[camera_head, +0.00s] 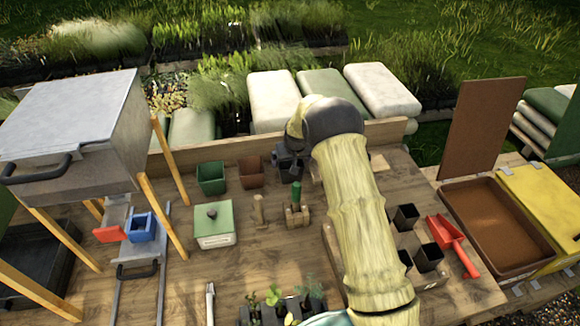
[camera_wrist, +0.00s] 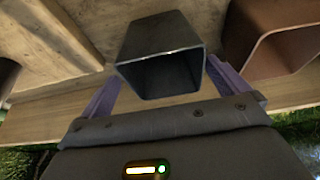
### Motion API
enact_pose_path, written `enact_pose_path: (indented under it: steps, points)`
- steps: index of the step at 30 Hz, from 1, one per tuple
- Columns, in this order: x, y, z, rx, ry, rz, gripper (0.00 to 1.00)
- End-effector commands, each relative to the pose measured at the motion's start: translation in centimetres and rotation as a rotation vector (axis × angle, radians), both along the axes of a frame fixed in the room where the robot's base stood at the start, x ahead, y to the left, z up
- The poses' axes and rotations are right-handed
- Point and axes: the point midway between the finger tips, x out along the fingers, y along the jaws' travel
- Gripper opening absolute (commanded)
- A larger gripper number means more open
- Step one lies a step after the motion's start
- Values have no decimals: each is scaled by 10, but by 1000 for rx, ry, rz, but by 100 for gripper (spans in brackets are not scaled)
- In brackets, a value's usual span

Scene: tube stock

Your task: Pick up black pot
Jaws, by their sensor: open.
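A black square pot (camera_wrist: 160,75) fills the middle of the wrist view, its open mouth facing the camera. My gripper (camera_wrist: 163,72) is open, with one purple finger on each side of this pot. I cannot tell whether the fingers touch it. In the head view, my arm and gripper (camera_head: 288,150) reach to the back of the workbench and partly hide the pot there. Several other small black pots, one of them here (camera_head: 405,217), stand to the right of my arm.
A brown pot (camera_wrist: 280,45) is close on the right in the wrist view; in the head view it stands beside a green pot (camera_head: 211,178). A wooden back board (camera_head: 225,150) runs behind. A red scoop (camera_head: 453,245) and brown tray (camera_head: 455,193) are right.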

Motion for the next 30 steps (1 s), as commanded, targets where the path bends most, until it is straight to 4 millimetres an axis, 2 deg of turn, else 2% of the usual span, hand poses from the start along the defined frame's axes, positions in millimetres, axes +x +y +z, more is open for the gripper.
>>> enact_pose_path:
  steps: [10,24,30]
  points:
    - [1,1,-3,0,1,0,100]
    - [17,8,-46,-1,1,0,100]
    - [18,8,-48,0,0,0,100]
